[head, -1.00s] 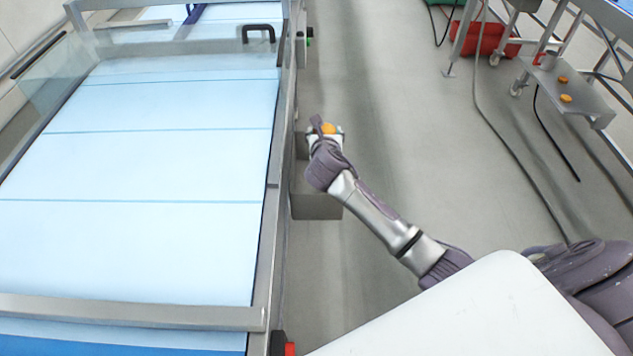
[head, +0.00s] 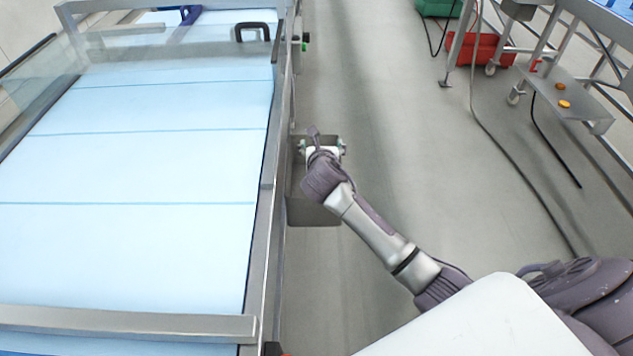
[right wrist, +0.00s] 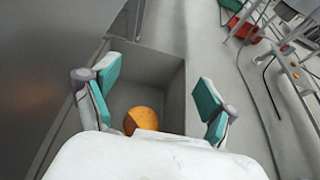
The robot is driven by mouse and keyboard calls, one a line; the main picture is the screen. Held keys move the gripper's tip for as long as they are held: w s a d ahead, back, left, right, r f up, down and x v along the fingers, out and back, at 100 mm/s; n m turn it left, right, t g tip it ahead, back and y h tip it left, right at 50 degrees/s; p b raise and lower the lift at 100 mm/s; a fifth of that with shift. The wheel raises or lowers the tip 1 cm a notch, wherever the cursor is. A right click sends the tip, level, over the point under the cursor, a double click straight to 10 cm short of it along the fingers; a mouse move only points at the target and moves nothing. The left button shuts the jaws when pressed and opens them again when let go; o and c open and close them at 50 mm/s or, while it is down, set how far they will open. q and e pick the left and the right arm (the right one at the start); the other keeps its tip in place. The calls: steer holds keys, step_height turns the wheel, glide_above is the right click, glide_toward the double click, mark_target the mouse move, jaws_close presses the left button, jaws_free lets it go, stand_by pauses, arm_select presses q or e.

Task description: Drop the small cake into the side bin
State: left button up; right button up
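The small cake (right wrist: 141,119) is a round orange-brown piece. In the right wrist view it lies inside the grey side bin (right wrist: 172,95), low between my fingers and partly hidden by the gripper body. The side bin (head: 315,213) is fixed beside the conveyor in the head view. My right gripper (right wrist: 157,86) is open, its two green-padded fingers wide apart above the bin, with nothing between the pads. In the head view the right gripper (head: 322,146) covers part of the bin, and the cake is hidden there. My left gripper is not in view.
The conveyor (head: 140,165) with its pale blue belt and metal rails fills the left. A metal stand (head: 565,100) with two orange buttons is at the upper right, near red (head: 480,47) and green crates (head: 438,8). Cables lie on the floor.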

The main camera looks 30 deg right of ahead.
stand_by(0.3)
steer(key=v, duration=1.2)
